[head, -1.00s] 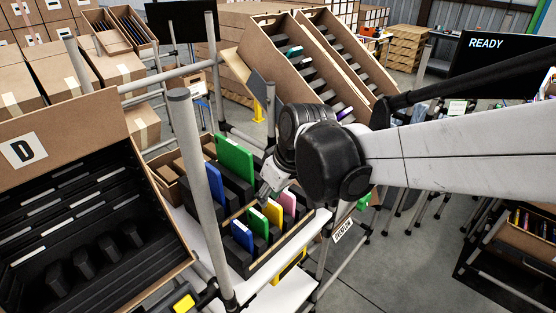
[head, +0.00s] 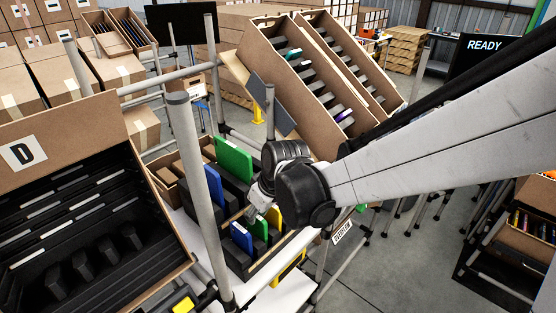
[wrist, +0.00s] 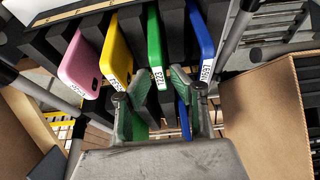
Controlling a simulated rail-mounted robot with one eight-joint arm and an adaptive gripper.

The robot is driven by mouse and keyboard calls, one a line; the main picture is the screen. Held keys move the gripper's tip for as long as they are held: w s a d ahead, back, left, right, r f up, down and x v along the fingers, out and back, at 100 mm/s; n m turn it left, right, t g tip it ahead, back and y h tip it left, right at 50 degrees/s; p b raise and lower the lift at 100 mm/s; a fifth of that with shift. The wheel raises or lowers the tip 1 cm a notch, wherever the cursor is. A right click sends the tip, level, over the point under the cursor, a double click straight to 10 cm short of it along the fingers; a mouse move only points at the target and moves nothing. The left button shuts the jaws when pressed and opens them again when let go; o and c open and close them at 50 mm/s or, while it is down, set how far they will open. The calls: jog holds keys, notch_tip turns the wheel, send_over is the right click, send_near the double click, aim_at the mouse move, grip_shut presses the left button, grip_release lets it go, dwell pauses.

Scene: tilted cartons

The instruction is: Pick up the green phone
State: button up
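A green phone (wrist: 155,50) with a white number label stands upright in a dark slotted rack, between a yellow phone (wrist: 115,55) and a blue phone (wrist: 201,40) in the wrist view. In the head view, the green phone (head: 261,228) shows beside the blue phone (head: 241,238), partly covered by my gripper (head: 252,215). In the wrist view, my gripper (wrist: 150,77) is open and empty, its fingertips apart just below the green phone's labelled end. I cannot tell whether they touch it. A larger green item (head: 233,158) stands in the rack's back row.
A pink phone (wrist: 79,64) stands left of the yellow one in the wrist view. A grey post (head: 200,190) rises close to the rack's left. A carton marked D (head: 60,150) is at left, and tilted cartons (head: 290,75) stand behind.

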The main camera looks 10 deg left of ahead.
aim_at(257, 233)
jog(key=shift+x, duration=2.5)
grip_shut()
